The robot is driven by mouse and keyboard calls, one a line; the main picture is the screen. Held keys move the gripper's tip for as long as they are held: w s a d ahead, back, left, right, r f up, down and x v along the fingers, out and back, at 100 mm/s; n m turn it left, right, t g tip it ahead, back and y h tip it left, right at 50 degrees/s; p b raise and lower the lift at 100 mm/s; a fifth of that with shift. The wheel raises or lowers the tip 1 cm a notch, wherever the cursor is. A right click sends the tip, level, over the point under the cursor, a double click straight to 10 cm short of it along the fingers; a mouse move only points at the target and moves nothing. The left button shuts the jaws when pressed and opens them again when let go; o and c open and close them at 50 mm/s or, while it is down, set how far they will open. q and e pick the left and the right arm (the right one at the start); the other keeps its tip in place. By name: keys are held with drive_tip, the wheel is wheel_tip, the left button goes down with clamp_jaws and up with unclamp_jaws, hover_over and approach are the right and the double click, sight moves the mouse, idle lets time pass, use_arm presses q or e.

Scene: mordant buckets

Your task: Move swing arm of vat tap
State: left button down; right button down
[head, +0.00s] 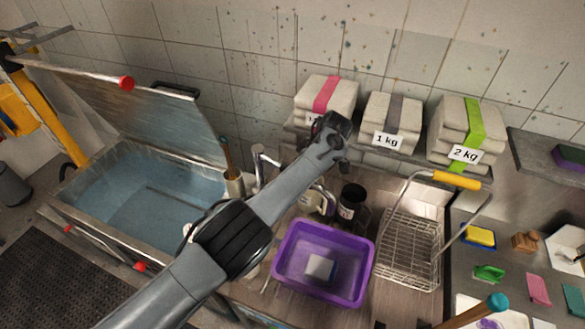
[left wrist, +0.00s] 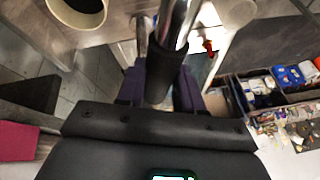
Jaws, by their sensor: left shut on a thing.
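A chrome tap part (head: 262,157) stands at the right rim of the open vat (head: 150,205). My left arm crosses in front of it and hides much of the tap. My left gripper (head: 336,148) is beyond it, below the wrapped bundles; its fingertips are hard to see in the head view. In the left wrist view, a chrome tube with a black sleeve, the tap's swing arm (left wrist: 161,75), runs between the dark purple fingers of the left gripper (left wrist: 160,92), which is shut on it. My right gripper is in neither view.
A purple tub (head: 290,285), a dark jar (head: 351,203) and a wire basket (head: 408,250) with a yellow handle stand on the counter. Wrapped bundles (head: 392,120) line the back shelf. The raised vat lid (head: 140,105) leans toward the wall.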

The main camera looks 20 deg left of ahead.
use_arm(q)
drive_tip(key=shift+a, duration=0.15)
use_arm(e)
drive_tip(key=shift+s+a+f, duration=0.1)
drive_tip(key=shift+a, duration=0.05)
use_arm(q)
drive_tip(key=c, duration=0.7)
unclamp_jaws()
drive_tip(key=shift+a, duration=0.1)
drive_tip(key=shift+c, duration=0.2)
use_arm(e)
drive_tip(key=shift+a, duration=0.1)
